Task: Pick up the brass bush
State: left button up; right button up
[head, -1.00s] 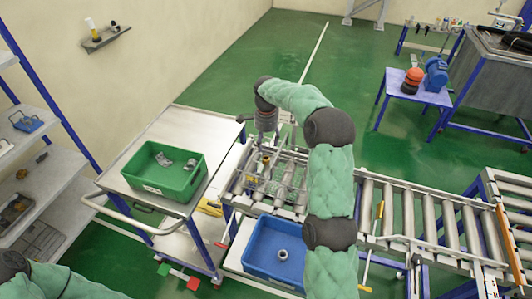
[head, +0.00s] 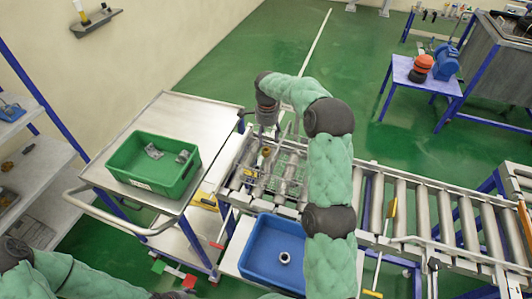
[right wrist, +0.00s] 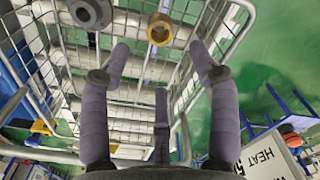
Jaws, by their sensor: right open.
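The brass bush (right wrist: 160,29) is a small yellow ring in a wire basket (right wrist: 75,58), near the top middle of the right wrist view. In the head view a small brass spot (head: 266,151) shows in the basket (head: 292,155), below the right gripper. My right gripper (right wrist: 160,62) is open and empty. Its fingers point towards the bush, which appears beyond the fingertips, between the two outer ones. In the head view the gripper (head: 265,126) hangs over the basket, its fingertips hard to make out. My left arm enters at bottom left; its fingers are out of view.
A grey ring (right wrist: 90,12) lies left of the bush. The basket stands on a roller conveyor (head: 440,217). A blue bin (head: 250,268) holding a grey ring (head: 284,258) is in front. A green bin (head: 150,187) with grey parts sits on a steel cart (head: 190,112) at left.

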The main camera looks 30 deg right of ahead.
aim_at(266, 149)
notch_tip(266, 149, down, 9)
jog(key=shift+w+r, duration=0.15)
grip_shut()
dwell(0.5)
